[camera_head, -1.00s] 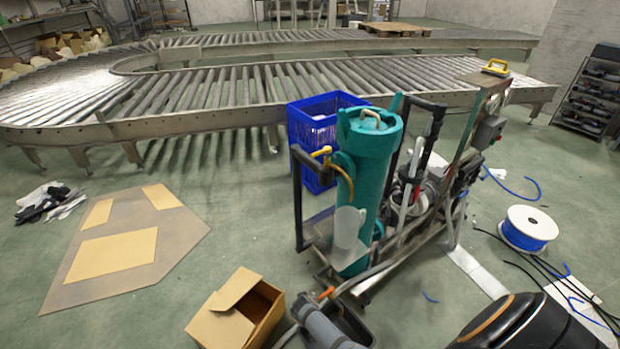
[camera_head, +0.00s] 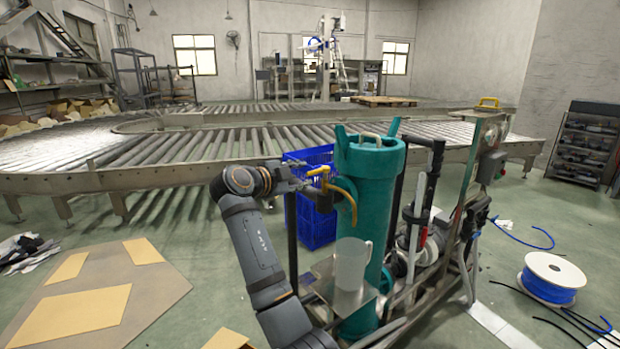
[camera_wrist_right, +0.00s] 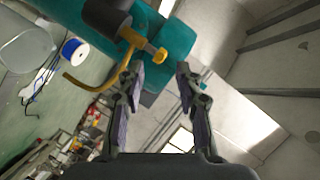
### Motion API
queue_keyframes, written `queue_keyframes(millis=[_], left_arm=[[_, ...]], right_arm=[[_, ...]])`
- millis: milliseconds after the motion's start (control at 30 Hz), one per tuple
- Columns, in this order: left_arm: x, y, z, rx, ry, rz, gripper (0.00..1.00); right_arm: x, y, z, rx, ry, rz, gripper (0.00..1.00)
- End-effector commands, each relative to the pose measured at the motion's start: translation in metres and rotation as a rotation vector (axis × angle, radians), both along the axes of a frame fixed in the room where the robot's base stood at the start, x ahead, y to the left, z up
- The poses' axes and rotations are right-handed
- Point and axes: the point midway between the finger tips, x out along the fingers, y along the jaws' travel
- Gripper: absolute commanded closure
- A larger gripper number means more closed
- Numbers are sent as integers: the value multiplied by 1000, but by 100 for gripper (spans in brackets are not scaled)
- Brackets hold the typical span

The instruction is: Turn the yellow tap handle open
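The teal cylinder (camera_head: 370,200) stands upright on a metal frame. The yellow tap handle (camera_head: 319,171) and the curved yellow spout (camera_head: 347,194) are on its left side. There the yellow handle (camera_wrist_right: 147,44) reaches toward the gap between the fingertips, close to the left fingertip. Whether a finger touches it cannot be told. A translucent jug (camera_head: 352,265) stands below the spout. My left gripper is not in view.
A blue crate (camera_head: 318,226) stands behind the cylinder. A dark upright post rises below the tap, close to my right arm. A roller conveyor (camera_head: 150,165) runs across the back. A cable spool (camera_head: 551,279) is on the floor at right.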

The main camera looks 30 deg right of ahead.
Motion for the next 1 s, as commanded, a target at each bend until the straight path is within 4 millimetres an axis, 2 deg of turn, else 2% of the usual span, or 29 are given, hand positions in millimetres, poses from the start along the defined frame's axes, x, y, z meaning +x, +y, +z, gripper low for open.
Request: queue_keyframes(millis=[100, 300, 667, 933, 1000], left_arm=[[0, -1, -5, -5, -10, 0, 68], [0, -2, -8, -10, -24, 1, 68], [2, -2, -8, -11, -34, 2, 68], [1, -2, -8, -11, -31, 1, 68], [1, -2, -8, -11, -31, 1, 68]], right_arm=[[9, -25, -6, -1, 0, -4, 65], [22, -51, -12, -1, 0, -2, 65], [25, -57, -14, 1, 1, 1, 65], [25, -57, -14, 1, 1, 1, 100], [25, -57, -15, 1, 1, 1, 100]])
